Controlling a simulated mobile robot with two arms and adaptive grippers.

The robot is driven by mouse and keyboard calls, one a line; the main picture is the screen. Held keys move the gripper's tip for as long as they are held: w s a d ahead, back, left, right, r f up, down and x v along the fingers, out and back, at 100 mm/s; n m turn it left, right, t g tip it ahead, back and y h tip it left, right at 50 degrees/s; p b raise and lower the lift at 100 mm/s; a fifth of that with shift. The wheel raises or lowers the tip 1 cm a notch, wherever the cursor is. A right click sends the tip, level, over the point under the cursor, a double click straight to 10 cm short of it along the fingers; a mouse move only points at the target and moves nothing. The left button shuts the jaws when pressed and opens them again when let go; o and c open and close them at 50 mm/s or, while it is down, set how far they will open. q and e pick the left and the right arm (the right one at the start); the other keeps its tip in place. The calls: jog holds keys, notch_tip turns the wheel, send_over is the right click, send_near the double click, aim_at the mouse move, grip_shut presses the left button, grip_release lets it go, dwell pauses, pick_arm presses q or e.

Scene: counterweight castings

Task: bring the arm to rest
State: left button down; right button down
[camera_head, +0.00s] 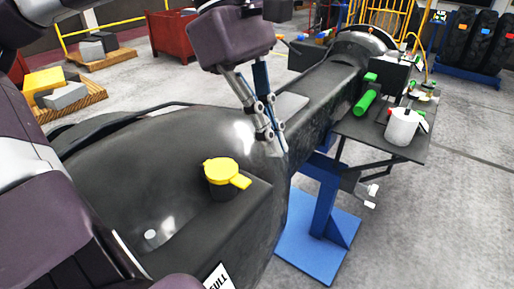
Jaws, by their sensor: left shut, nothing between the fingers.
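My left gripper (275,146) hangs in the upper middle of the view with its fingers pointing down. Its fingers are shut with nothing between them. The fingertips show in front of the right part of a large dark casting (130,150); I cannot tell whether they touch it. A black cup with a yellow lid (221,172) sits on the casting, to the lower left of the fingertips and apart from them. My right gripper does not show.
A blue stand (322,215) is under the casting. A dark side table (385,140) at right holds a white container (402,127) and a green cylinder (365,103). A red bin (172,36) and loaded pallets (70,100) stand behind. Grey floor is open at lower right.

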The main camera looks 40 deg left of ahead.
pick_arm(q)
jog(key=shift+w+d+r+b, duration=0.15)
jog(key=shift+d+r+b, duration=0.25)
jog(key=shift+d+r, duration=1.55)
